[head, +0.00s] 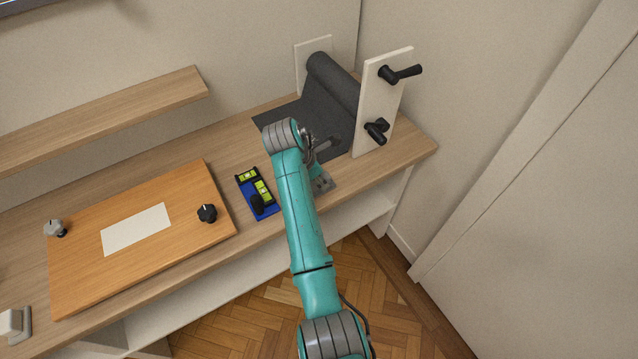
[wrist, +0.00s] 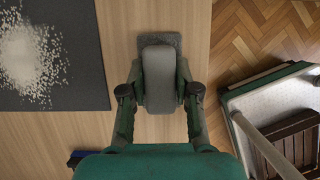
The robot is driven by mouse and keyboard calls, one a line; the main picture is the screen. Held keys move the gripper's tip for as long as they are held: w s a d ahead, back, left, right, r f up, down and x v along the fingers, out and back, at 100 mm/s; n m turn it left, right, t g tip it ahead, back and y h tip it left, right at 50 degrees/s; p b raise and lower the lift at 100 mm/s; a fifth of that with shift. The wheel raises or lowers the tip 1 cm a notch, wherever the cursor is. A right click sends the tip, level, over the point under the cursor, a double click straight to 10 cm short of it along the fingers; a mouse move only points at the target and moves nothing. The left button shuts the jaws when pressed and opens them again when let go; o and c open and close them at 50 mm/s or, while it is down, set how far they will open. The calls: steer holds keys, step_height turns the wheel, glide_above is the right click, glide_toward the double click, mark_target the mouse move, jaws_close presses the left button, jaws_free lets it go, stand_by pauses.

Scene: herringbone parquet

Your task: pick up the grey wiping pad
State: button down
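The grey wiping pad (wrist: 160,75) lies on the wooden counter, a darker flat base under a rounded grey block. In the head view a corner of the pad (head: 322,184) shows beside my arm, near the counter's front edge. My gripper (wrist: 160,85) is open over the pad, with one finger on each side of the grey block. The fingertips are close to the block's sides; I cannot tell whether they touch it. In the head view my arm hides much of the gripper.
A dark mat (wrist: 55,95) with spilled white grains (wrist: 28,65) lies left of the pad. A blue level-like tool (head: 260,205) and a wooden board with knobs (head: 85,265) stand further left. A white panel with black handles (head: 372,105) stands behind right. A pale-rimmed container (wrist: 232,105) is at right.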

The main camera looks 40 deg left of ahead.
steer(key=shift+r, duration=0.1)
step_height(320, 180, up, 10)
steer(key=shift+f, duration=0.1)
stand_by(0.6)
